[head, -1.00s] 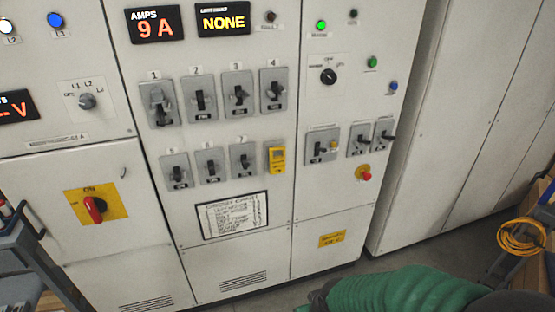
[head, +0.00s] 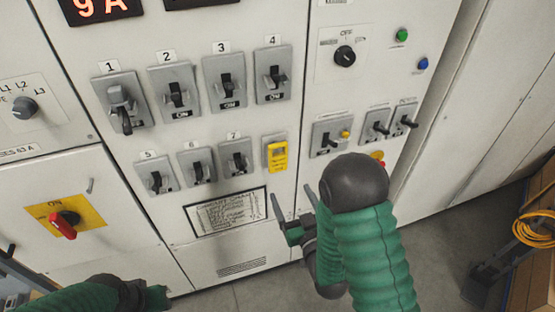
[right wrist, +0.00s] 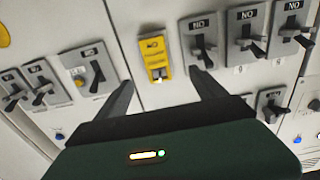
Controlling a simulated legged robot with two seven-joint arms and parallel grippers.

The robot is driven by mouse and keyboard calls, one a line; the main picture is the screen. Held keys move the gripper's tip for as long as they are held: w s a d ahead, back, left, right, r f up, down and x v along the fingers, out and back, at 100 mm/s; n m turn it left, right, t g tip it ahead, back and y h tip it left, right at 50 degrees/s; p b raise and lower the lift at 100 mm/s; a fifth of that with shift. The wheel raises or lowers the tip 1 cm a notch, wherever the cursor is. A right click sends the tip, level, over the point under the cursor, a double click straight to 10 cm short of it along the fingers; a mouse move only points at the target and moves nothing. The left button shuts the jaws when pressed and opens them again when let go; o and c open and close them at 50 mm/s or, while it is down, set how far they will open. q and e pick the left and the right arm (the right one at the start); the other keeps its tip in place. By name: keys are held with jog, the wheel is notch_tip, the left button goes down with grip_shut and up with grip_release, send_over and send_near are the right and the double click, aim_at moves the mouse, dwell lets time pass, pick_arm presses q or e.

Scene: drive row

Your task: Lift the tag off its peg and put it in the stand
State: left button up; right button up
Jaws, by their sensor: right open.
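A yellow tag-like piece (head: 276,155) is on the cabinet front, right of switch 7 and below switch 4. It also shows in the right wrist view (right wrist: 153,58), upper middle; I cannot make out its peg. My right gripper (head: 295,203) is open and empty, below the yellow piece and apart from it. In the right wrist view its two fingers (right wrist: 160,82) point toward the panel, with the yellow piece beyond the gap between them. My left arm shows at the bottom left; its gripper (head: 157,297) is mostly cut off. I cannot pick out a stand.
Grey switches (head: 223,80) surround the yellow piece in rows. A framed chart (head: 226,212) is below left of it. A red handle on a yellow plate (head: 65,222) is at left. A coiled yellow cable (head: 535,228) hangs at right. Bare floor shows at the right.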

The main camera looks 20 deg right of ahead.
jog(key=w+f+b, duration=0.1)
jog(key=w+b, duration=0.1)
jog(key=b, duration=0.3)
send_near(278, 161)
jog(key=w, duration=0.3)
jog(key=shift+w+d+f, duration=0.1)
jog(key=shift+w+f, duration=0.1)
jog(key=shift+w, duration=1)
jog(key=w, duration=0.3)
jog(key=w+p, duration=0.1)
jog(key=w, duration=0.1)
jog(key=shift+a+r, duration=0.1)
jog(key=shift+a, duration=0.15)
jog(key=shift+w+d, duration=0.1)
jog(key=shift+w, duration=0.3)
pick_arm(q)
jog(key=x, duration=0.3)
jog(key=s+x, duration=0.1)
jog(key=x, duration=0.1)
jog(key=shift+d+f, duration=0.1)
jog(key=shift+f, duration=0.4)
